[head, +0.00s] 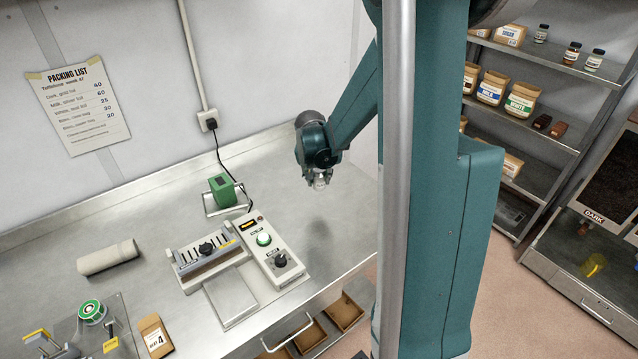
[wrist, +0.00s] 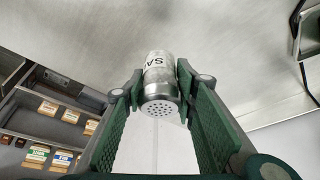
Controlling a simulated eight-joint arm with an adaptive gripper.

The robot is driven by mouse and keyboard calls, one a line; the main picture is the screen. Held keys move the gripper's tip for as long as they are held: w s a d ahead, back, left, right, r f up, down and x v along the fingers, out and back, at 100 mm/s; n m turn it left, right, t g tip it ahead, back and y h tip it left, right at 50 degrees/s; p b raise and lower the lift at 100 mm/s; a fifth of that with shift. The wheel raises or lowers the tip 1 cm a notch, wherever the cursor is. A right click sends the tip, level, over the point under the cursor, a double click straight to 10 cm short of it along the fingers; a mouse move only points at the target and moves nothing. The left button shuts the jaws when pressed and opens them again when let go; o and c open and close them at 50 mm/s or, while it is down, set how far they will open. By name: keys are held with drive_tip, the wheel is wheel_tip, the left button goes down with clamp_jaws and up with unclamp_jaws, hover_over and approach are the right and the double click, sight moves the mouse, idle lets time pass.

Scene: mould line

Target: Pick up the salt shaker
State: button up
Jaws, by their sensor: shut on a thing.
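The salt shaker (wrist: 160,78) is a small silver cylinder with a perforated cap and a pale label with dark letters, partly readable as "SA". In the wrist view it sits between the two green fingers of my gripper (wrist: 159,88), which is shut on it. The cap faces the wrist camera. In the head view my gripper (head: 319,177) is above the right part of the steel bench, and the shaker (head: 320,184) shows just below the fingers. It appears held clear of the bench, with a soft shadow on the surface below.
The steel bench (head: 345,235) is clear around the shadow. A control box (head: 270,262) with a green button and knob, a slotted device (head: 208,257), a green device (head: 222,190) with a cable and a paper roll (head: 108,257) stand left. Shelves (head: 545,92) hold packets and jars at right.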

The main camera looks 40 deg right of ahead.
drive_tip(key=shift+r, duration=0.35)
idle(0.5)
